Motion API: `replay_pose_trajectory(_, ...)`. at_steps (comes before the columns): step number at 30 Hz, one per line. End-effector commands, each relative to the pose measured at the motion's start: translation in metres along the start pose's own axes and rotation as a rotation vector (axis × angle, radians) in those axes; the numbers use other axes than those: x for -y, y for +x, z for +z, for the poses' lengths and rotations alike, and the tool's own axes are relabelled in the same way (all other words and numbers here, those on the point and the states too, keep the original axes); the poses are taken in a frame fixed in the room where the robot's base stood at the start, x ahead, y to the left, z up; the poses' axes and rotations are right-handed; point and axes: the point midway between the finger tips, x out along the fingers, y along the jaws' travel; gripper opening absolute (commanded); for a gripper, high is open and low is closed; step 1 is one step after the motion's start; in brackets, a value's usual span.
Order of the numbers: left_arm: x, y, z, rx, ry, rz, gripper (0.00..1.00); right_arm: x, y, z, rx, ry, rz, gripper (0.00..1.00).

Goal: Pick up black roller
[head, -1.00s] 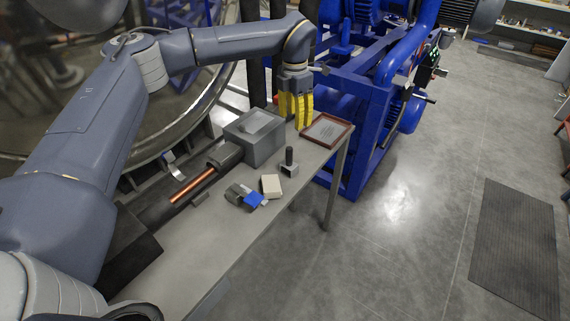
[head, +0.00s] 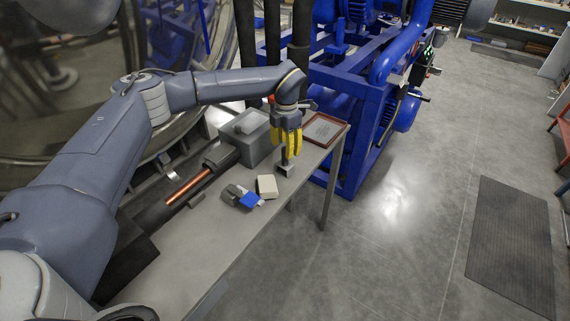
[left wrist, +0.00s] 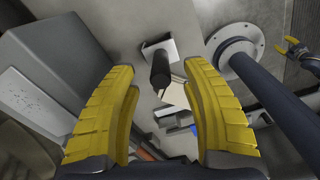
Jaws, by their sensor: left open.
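The black roller (head: 284,155) is a short dark upright cylinder on a small grey metal block near the table's far end. In the left wrist view the black roller (left wrist: 160,70) shows between and just beyond the fingertips. My left gripper (head: 287,151) points down over it, with yellow fingers partly hiding it in the head view. In the left wrist view the left gripper (left wrist: 159,68) is open, one finger on each side of the roller. Contact cannot be told. A small yellow shape at the left wrist view's right edge looks like my right gripper (left wrist: 294,48).
A grey box (head: 257,147) stands left of the roller. A red-rimmed tray (head: 324,129) lies behind it. A cream block (head: 267,187) and a blue-and-grey part (head: 250,200) lie in front. A copper rod (head: 188,187) lies along the left. The table's (head: 205,245) near part is bare.

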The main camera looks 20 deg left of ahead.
Motion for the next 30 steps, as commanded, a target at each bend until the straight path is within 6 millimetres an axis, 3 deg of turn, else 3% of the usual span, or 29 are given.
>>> replay_pose_trajectory(5, 0.001, 0.010, -0.001, -0.001, -0.001, -0.002, 0.47, 0.000, 0.000, 0.000, 0.000, 0.000, 0.000, 0.44)
replay_pose_trajectory(15, 0.001, 0.047, -0.002, 0.000, -0.001, -0.002, 0.47, 0.000, 0.000, 0.000, 0.000, 0.000, 0.000, 0.44)
replay_pose_trajectory(27, 0.001, 0.053, -0.002, 0.001, -0.001, 0.000, 0.49, 0.000, 0.000, 0.000, 0.000, 0.000, 0.000, 0.44)
replay_pose_trajectory(30, 0.001, 0.053, -0.002, 0.000, -0.001, 0.000, 0.37, 0.000, 0.000, 0.000, 0.000, 0.000, 0.000, 0.44)
